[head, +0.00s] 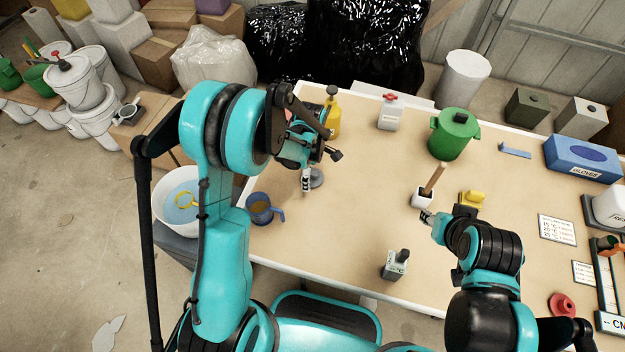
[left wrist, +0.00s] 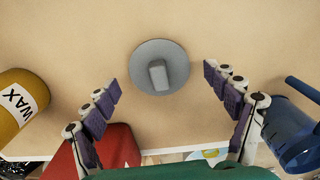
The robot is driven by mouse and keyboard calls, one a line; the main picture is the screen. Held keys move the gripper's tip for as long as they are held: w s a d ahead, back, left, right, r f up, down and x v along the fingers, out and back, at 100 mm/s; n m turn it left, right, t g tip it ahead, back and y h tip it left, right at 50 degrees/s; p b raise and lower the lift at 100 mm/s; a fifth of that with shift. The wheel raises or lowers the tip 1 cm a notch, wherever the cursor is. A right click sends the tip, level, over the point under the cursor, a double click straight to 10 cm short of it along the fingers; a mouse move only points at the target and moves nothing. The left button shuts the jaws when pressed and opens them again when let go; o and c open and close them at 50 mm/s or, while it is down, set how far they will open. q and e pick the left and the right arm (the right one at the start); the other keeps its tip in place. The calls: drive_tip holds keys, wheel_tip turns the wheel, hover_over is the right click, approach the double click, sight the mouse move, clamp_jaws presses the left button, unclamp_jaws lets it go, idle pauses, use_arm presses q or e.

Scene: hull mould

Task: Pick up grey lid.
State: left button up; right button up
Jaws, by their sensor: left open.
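The grey lid (head: 317,178) lies flat on the table in the head view, partly behind my left gripper (head: 308,182). In the left wrist view the grey lid (left wrist: 142,58) is a round disc with a raised block-shaped knob in its middle. It sits between and beyond the fingertips of my left gripper (left wrist: 160,78), which is open with nothing between its fingers. The fingers do not touch the lid. My right gripper (head: 426,216) is beside the white pot (head: 421,199) with a wooden stick; its fingers are too small to judge.
A blue mug (head: 261,209) stands left of the lid and also shows in the left wrist view (left wrist: 292,135). A yellow wax bottle (head: 333,115) stands behind it. A green pot (head: 454,135) stands farther right. The table's middle is clear.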

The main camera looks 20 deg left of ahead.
use_arm(q)
drive_tip(key=shift+f, duration=0.15)
drive_tip(key=shift+c, duration=0.6)
drive_tip(key=c, duration=0.9)
drive_tip(key=shift+s, duration=0.1)
drive_tip(key=shift+c, duration=0.6)
drive_tip(key=shift+o, duration=0.2)
